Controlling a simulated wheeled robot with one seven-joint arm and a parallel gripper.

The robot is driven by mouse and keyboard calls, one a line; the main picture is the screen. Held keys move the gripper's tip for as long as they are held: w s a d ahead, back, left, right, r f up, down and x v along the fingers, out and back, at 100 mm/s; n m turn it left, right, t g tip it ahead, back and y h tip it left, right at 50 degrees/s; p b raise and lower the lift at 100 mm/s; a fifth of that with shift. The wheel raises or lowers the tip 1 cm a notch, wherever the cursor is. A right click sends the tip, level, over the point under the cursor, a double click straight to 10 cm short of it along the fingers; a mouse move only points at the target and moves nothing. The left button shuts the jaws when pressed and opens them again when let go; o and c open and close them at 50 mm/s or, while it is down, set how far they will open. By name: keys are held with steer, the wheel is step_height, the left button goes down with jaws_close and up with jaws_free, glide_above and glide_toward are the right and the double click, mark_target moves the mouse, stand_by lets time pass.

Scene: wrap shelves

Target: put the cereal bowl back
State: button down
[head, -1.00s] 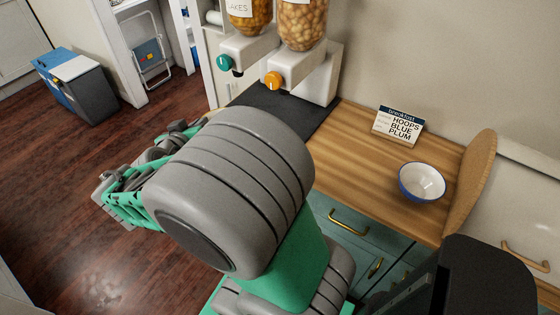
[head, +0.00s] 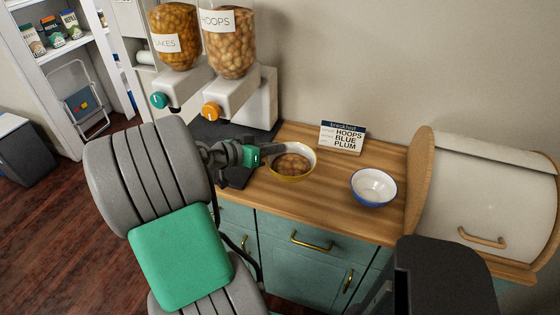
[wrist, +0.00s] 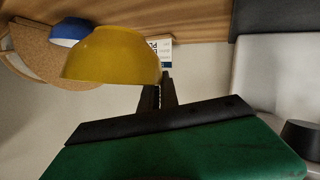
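I cannot tell whether the bowl's base touches the counter. A white bowl with a blue outside (head: 373,187) stands empty on the counter, and its blue side (wrist: 68,32) shows in the wrist view.
Two cereal dispensers (head: 235,85) stand behind my gripper on a dark mat (head: 205,130). A breakfast card (head: 342,137) reads hoops, blue, plum. A bread bin (head: 487,200) with wooden sides fills the right. Shelves (head: 75,50) with refill packs stand far left.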

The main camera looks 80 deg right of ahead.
steer(key=d+f, duration=0.2)
steer(key=f, duration=0.1)
steer(key=d+f, duration=0.2)
steer(key=shift+s+f, duration=0.25)
step_height(320, 180, down, 3)
steer(key=shift+w+r+p, duration=0.1)
steer(key=shift+p, duration=0.45)
steer(key=c, duration=1.6)
jaws_free()
steer(key=shift+o, duration=0.2)
steer(key=shift+a, duration=0.1)
